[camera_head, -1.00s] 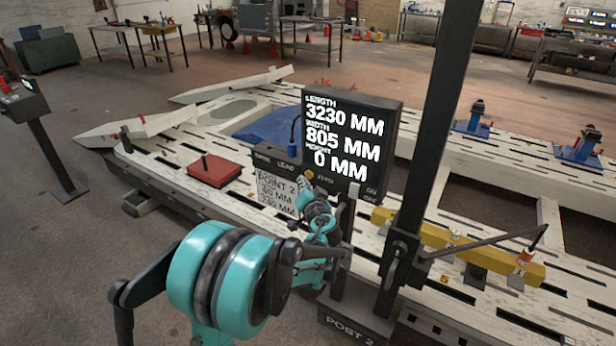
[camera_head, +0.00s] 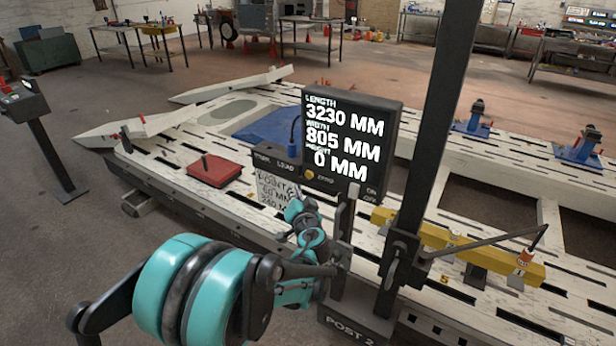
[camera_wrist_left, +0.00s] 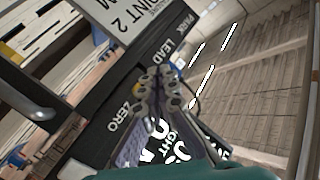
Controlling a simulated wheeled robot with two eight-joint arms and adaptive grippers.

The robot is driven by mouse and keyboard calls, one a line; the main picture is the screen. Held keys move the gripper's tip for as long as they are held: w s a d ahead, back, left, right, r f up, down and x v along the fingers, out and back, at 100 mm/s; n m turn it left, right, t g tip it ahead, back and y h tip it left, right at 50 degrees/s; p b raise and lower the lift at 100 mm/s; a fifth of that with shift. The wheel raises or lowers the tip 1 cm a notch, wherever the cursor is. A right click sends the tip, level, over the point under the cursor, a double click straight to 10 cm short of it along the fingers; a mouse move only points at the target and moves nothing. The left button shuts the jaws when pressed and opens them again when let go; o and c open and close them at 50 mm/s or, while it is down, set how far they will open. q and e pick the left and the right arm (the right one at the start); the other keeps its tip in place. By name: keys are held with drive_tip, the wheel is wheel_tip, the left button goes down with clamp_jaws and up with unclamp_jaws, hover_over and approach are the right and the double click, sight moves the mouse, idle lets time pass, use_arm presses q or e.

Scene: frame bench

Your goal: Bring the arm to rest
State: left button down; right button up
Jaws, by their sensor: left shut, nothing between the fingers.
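My left arm, teal and dark grey, comes in from the lower left in the head view. The display (camera_head: 345,135) reads length 3230 MM, width 805 MM, height 0 MM. My right gripper is not in view.
A dark upright post (camera_head: 432,130) and a yellow bar (camera_head: 455,250) stand right of the arm. A card reading POINT 2 (camera_head: 272,192) hangs under the console. A red block (camera_head: 214,170) lies on the white slotted bench (camera_head: 165,155).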

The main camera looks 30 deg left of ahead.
use_arm(q)
drive_tip(key=shift+s, duration=0.1)
idle(0.6)
drive_tip(key=s+d+f+g+h, duration=0.2)
drive_tip(key=s+d+h, duration=0.3)
drive_tip(key=s+d, duration=0.5)
drive_tip(key=s+d+f+g+h, duration=0.3)
drive_tip(key=s+d, duration=0.7)
drive_tip(key=s, duration=0.6)
drive_tip(key=f+h, duration=0.1)
drive_tip(key=h, duration=0.1)
drive_tip(key=shift+s+d+f+m+h, duration=0.2)
drive_tip(key=shift+d+f+m+h, duration=0.2)
